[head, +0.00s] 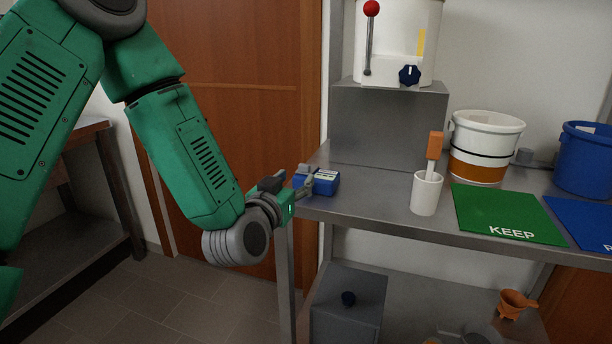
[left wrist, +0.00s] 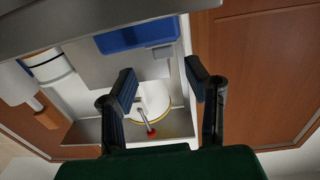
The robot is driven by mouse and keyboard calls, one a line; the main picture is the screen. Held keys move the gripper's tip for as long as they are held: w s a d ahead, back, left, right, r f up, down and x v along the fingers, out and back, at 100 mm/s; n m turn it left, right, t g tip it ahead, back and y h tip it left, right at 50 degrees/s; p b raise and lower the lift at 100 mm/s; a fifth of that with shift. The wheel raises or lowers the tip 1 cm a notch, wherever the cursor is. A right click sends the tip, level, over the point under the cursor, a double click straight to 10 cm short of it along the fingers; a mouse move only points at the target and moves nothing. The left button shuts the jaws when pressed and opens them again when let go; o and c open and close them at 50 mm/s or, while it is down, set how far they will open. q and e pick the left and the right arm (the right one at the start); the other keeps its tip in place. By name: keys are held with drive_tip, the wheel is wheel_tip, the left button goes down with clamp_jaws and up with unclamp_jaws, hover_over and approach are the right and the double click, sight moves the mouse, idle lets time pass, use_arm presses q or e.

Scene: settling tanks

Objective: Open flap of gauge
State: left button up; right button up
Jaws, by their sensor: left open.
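A small blue box, which looks like the gauge (head: 325,186), sits at the left front corner of the steel bench. Its top has a pale patch; I cannot make out whether its flap is up or down. My left gripper (head: 288,183) is just left of it, at the bench edge, with one finger overlapping it in the head view. In the left wrist view the gripper (left wrist: 160,80) is open, with nothing between its fingers, and the blue gauge (left wrist: 135,37) lies beyond the fingertips, near the top of the picture. My right gripper is not in view.
On the bench (head: 380,203) stand a white cup (head: 426,194) with an orange-handled tool, a green KEEP mat (head: 505,214), a white bucket (head: 486,135) and a blue bucket (head: 585,158). A white tank with a red-knobbed lever (head: 371,8) stands on a steel box behind.

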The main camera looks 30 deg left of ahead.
sight(303, 169)
use_arm(q)
drive_tip(key=w, duration=0.2)
drive_tip(key=w+a, duration=0.1)
drive_tip(key=w, duration=0.1)
drive_tip(key=w+a, duration=0.1)
drive_tip(key=w, duration=0.1)
drive_tip(key=shift+w+f+b, duration=0.1)
drive_tip(key=shift+w+b, duration=0.2)
drive_tip(key=shift+b, duration=0.05)
drive_tip(key=shift+d, duration=0.15)
drive_tip(key=c, duration=0.9)
